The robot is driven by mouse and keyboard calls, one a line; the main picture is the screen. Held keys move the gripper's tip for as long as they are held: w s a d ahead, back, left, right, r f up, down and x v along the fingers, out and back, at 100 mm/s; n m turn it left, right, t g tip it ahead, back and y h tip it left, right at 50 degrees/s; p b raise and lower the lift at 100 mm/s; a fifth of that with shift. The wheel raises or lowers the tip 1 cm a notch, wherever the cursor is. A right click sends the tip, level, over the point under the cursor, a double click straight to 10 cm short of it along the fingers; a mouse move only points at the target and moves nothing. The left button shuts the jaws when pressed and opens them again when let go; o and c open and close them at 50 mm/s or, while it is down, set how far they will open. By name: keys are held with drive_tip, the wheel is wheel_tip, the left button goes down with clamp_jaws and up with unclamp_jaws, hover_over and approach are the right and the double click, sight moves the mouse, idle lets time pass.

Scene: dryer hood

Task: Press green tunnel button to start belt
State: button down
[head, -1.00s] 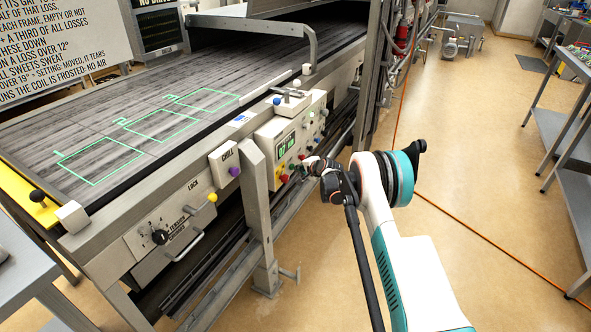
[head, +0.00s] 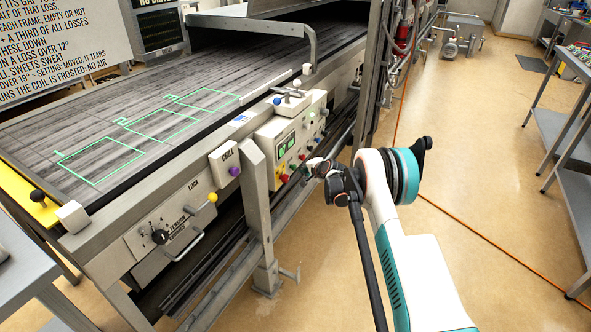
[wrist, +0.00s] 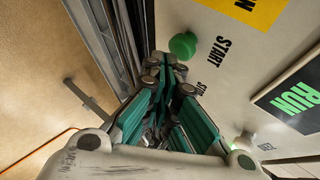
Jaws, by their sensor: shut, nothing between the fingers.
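The green START button (wrist: 183,45) is a round mushroom knob on the pale control panel, in the upper middle of the wrist view. My gripper (wrist: 168,65) is shut and empty. In the head view my gripper (head: 309,167) is in front of the control panel (head: 263,142) on the tunnel's side, and I cannot clearly pick out the green button there. A display (wrist: 294,98) on the panel reads RUN in green.
A second label below START is partly hidden by my fingers. Red (head: 284,178) and yellow (head: 279,170) controls sit on the panel's left. The belt (head: 150,105) with green outlines lies behind. A metal post (head: 256,195) stands left of my gripper. Open floor is right.

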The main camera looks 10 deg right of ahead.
drive_tip(key=shift+s+d, duration=0.15)
drive_tip(key=shift+d, duration=0.1)
drive_tip(key=s+d, duration=0.1)
drive_tip(key=d, duration=0.1)
drive_tip(key=s+d, duration=0.2)
idle(0.6)
idle(0.4)
